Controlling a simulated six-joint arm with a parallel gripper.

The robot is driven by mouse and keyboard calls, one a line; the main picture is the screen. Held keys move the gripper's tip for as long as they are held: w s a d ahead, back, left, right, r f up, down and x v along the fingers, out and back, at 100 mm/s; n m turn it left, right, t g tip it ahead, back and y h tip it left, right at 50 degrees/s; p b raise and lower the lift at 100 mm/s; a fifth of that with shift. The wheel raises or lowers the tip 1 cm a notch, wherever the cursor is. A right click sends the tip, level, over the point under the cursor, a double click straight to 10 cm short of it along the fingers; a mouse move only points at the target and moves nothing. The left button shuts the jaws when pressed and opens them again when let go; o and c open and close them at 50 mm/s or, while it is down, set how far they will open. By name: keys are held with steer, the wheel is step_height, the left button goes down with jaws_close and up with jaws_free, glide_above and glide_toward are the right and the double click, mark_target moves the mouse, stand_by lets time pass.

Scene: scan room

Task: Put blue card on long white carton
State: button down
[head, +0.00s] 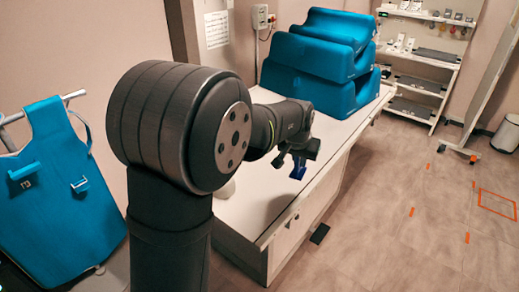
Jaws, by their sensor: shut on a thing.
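My gripper (297,161) is above the white counter, to the right of my arm's large dark joint. It is shut on the small dark blue card (298,171), which hangs below the fingers. The card seems clear of the counter, but its exact height is hard to tell. I cannot make out the long white carton. My arm covers part of the counter, and a small white shape (228,189) shows only partly beside my arm, too hidden to identify.
The white counter (262,208) has bare room below and in front of my gripper. Large blue foam cushions (312,62) are stacked at its far end. A blue apron-like piece (58,190) hangs at left. Shelves (425,60) stand at the back right, with open floor in front.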

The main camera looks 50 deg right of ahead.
steer(key=w+a+r+n+t+y, duration=0.1)
steer(key=w+r+n, duration=0.3)
steer(key=w, duration=1)
steer(key=w+a+r+n+t, duration=0.15)
steer(key=w+r, duration=0.45)
steer(key=w, duration=0.8)
steer(key=shift+n, duration=0.45)
steer(key=w+f, duration=0.2)
steer(key=w, duration=0.1)
steer(key=w+a+f, duration=0.1)
steer(key=w+f, duration=0.1)
steer(key=w, duration=0.2)
steer(key=w+a+f, duration=0.1)
steer(key=w+f, duration=0.1)
steer(key=w, duration=0.2)
steer(key=shift+w+a+f, duration=0.1)
steer(key=shift+w+f, duration=0.1)
steer(key=shift+f, duration=2.1)
steer(key=shift+f, duration=0.1)
steer(key=c, duration=1.5)
jaws_free()
